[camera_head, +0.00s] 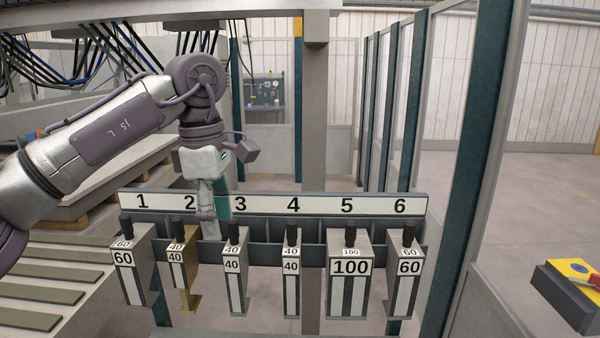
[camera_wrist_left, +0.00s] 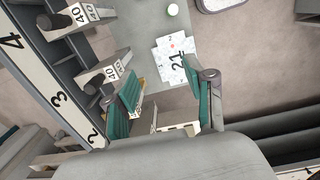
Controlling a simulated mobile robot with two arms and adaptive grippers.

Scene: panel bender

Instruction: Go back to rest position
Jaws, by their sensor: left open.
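My left arm reaches in from the left in the head view. My left gripper (camera_head: 215,207) points down at the numbered rack (camera_head: 270,205), around places 2 and 3. In the left wrist view the gripper (camera_wrist_left: 166,98) is open, its teal finger pads wide apart. No tool is clamped between the pads. A brassy tool (camera_head: 182,270) marked 40 hangs at place 2, just left of the gripper. A grey tool (camera_head: 235,275) marked 40 hangs at place 3, just right of it. My right gripper is not in view.
More tools hang on the rack: a 60 tool (camera_head: 135,275) at place 1, and others at places 4 to 6. A frame post (camera_head: 315,110) stands behind the rack. A yellow-topped control box (camera_head: 570,280) is at right. Open floor lies beyond the glass panels.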

